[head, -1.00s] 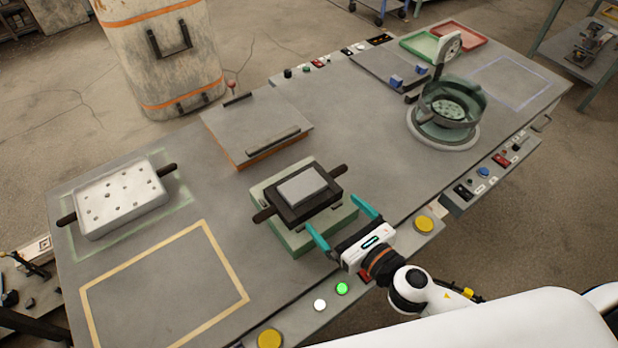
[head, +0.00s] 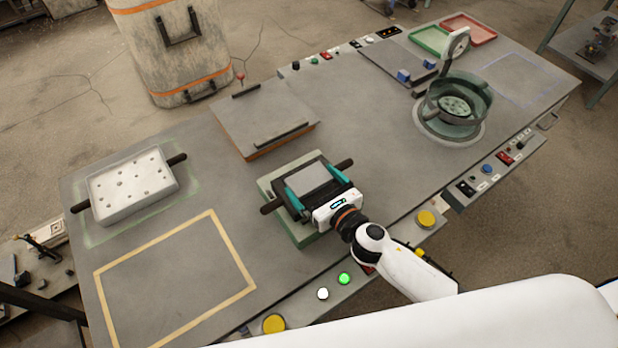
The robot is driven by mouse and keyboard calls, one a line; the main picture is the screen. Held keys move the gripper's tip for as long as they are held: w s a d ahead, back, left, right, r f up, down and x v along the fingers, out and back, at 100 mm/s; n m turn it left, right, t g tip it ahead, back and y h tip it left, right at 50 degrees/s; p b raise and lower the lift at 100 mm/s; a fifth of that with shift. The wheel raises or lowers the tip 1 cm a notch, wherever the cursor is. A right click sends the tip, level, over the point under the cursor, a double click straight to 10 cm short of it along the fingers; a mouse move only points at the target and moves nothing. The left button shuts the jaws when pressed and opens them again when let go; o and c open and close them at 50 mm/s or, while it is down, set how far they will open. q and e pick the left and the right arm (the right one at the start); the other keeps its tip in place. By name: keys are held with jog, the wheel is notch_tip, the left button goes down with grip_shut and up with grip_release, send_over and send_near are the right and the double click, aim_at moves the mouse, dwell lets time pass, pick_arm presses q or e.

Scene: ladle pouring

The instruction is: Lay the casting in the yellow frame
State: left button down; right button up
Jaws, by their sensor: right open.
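The casting, a light grey rectangular block (head: 313,177), sits in a dark mould with two black handles (head: 344,164) on a pale green base (head: 302,236). My right gripper (head: 308,173) is open, with one teal finger on either side of the casting. I cannot tell whether the fingers touch it. The gripper body hides the near side of the mould. The yellow frame (head: 233,250) is a taped outline on the table at lower left, and it is empty. My left gripper is not in view.
A white perforated tray (head: 128,188) with black handles stands behind the yellow frame. A flat lidded box (head: 262,118) lies behind the mould. A green round vessel (head: 458,102) with a dial stands at right. Buttons (head: 344,279) line the front edge.

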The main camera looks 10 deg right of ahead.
aim_at(315, 185)
jog(key=c, duration=1)
notch_tip(315, 185, up, 10)
jog(key=p, duration=0.3)
jog(key=s+d+r+m+t+h+b, duration=0.1)
jog(key=s+d+r+m+h+b, duration=0.25)
jog(key=d+r+h, duration=0.35)
jog(key=shift+m+y, duration=0.45)
jog(key=shift+y, duration=0.05)
jog(key=s+f, duration=0.1)
jog(key=s, duration=0.1)
jog(key=s+d+f, duration=0.1)
jog(key=s, duration=0.2)
jog(key=s+f, duration=0.2)
jog(key=shift+s+d, duration=0.3)
jog(key=shift+s, duration=0.05)
